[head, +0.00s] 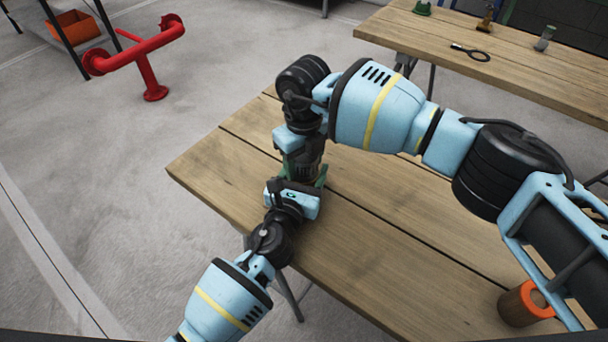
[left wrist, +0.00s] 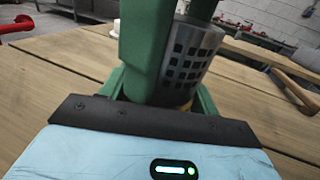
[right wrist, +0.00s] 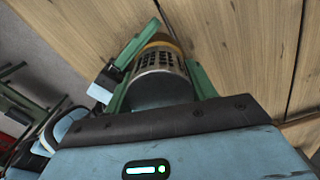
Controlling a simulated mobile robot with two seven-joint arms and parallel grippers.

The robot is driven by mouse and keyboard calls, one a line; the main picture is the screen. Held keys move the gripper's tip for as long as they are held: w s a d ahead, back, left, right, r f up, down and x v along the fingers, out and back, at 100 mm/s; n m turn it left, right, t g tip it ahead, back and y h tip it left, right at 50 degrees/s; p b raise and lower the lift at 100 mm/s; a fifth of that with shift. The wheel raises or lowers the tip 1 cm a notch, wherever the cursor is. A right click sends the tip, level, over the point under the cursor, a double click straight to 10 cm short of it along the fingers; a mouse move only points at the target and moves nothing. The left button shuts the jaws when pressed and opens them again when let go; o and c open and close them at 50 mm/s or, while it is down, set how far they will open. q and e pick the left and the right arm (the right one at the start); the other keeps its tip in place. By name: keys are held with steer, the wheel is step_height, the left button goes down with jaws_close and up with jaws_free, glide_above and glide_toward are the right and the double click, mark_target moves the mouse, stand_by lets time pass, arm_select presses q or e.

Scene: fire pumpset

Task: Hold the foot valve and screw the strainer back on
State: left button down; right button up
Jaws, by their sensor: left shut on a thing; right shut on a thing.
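The strainer (right wrist: 160,68), a grey metal cylinder with rows of square holes, sits between the green fingers of my right gripper (right wrist: 158,85), which is shut on it from above. It also shows in the left wrist view (left wrist: 190,62). A brass-coloured part of the foot valve (right wrist: 163,42) shows at the strainer's far end. My left gripper (head: 303,182) is shut on the foot valve low over the table, its fingers mostly hidden in the head view. The two parts stand in line and upright, meeting end to end. I cannot tell how far the thread is engaged.
The wooden table (head: 225,165) is largely clear around the grippers. A brown cylinder with an orange rim (head: 525,303) stands at its right. A second table (head: 500,65) behind holds a black ring-shaped tool (head: 470,52) and small parts. A red pipe stand (head: 150,70) is on the floor.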

steer(key=o, duration=1.1)
steer(key=shift+r, duration=0.15)
steer(key=shift+r, duration=2.15)
steer(key=shift+c, duration=0.6)
